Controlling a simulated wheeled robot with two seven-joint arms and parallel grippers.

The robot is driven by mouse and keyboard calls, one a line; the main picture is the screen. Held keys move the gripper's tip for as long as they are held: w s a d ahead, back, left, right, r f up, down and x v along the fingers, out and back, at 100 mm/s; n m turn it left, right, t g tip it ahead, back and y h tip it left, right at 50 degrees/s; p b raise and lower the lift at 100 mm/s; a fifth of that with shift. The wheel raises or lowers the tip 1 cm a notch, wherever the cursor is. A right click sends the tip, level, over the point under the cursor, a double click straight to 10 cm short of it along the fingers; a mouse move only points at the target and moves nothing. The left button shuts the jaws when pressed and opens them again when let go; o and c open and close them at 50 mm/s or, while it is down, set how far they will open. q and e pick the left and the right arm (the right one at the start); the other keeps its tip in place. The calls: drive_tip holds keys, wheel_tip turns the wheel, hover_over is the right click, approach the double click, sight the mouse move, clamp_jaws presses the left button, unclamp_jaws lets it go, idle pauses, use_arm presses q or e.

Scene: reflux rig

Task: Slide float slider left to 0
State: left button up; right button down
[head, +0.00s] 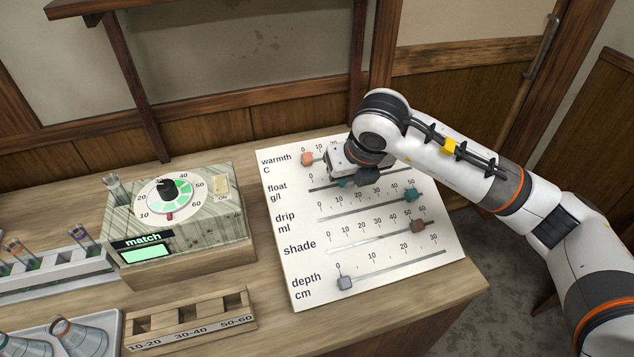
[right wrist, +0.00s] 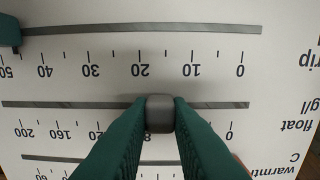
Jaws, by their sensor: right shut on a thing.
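The white slider board (head: 308,226) lies on the bench with several labelled tracks. The float track (head: 322,186) is second from the top and partly hidden by my right gripper (head: 350,182). In the right wrist view, upside down, the gripper's teal fingers (right wrist: 160,118) are shut on the grey float knob (right wrist: 160,113). The knob sits on its track near the 80 mark, some way from 0, which is at the right there. In the head view the knob is hidden by the gripper. My left gripper is not in view.
Other knobs are orange warmth (head: 307,159), teal drip (head: 411,195), brown shade (head: 418,226) and grey depth (head: 344,283). A match box with a dial (head: 180,245), a wooden rack (head: 190,320) and a tube rack (head: 60,276) stand left of the board.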

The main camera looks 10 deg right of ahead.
sight(315, 190)
drive_tip(key=shift+s+a+b, duration=0.2)
drive_tip(key=shift+s+a, duration=0.05)
drive_tip(key=shift+a, duration=1.4)
drive_tip(key=shift+s+a+b, duration=0.2)
drive_tip(key=shift+a, duration=1.4)
drive_tip(key=c, duration=0.8)
unclamp_jaws()
drive_tip(key=shift+o, duration=0.2)
drive_tip(key=p+v, duration=0.2)
drive_tip(key=v, duration=0.5)
drive_tip(key=shift+p, duration=0.4)
